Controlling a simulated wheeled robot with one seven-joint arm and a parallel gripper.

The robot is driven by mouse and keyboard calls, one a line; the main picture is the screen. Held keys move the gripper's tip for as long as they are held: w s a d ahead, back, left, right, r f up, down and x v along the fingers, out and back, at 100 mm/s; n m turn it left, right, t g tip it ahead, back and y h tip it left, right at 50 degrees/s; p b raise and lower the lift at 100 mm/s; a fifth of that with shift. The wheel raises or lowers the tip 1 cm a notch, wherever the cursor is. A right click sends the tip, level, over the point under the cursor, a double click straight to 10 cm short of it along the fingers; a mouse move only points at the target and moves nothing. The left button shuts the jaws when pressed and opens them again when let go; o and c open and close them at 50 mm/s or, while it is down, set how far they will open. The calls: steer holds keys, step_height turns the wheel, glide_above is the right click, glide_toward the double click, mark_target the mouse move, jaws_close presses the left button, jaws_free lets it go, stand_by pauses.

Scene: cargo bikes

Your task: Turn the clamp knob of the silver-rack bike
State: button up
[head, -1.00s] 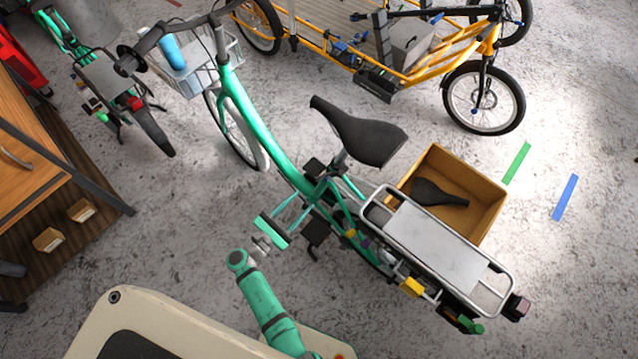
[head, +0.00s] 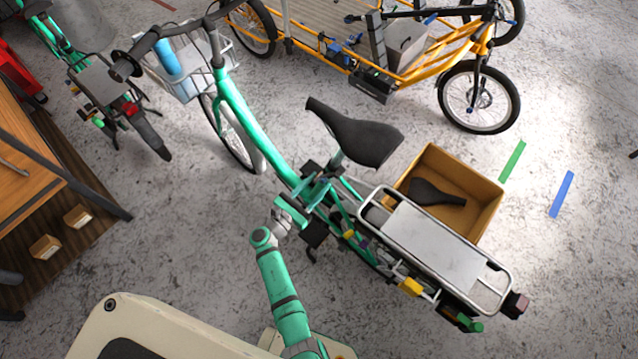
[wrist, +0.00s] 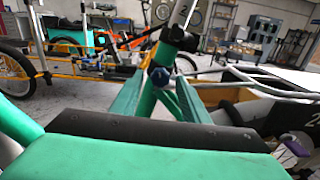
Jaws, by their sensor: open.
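The silver-rack bike (head: 235,95) has a green frame, a black saddle (head: 357,132) and a silver rear rack (head: 432,241). In the wrist view a dark blue knob (wrist: 160,76) sits at the seat clamp, below the seat post. My gripper (head: 314,190) is at the frame just under the saddle. In the wrist view its two green fingers (wrist: 160,92) stand apart, one on each side of the knob. I cannot tell whether either finger touches it. In the head view the knob is hidden or too small to make out.
A brown open box (head: 487,205) with a loose saddle (head: 437,192) stands behind the rack. A yellow cargo bike (head: 410,75) is at the back. A wooden bench (head: 25,150) stands at left. Floor between bench and bike is clear.

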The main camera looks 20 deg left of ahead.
steer(key=shift+w+d, duration=0.15)
steer(key=shift+w, duration=0.15)
steer(key=shift+c, duration=0.7)
jaws_close()
steer(key=shift+m, duration=0.8)
steer(key=shift+o, duration=0.7)
jaws_free()
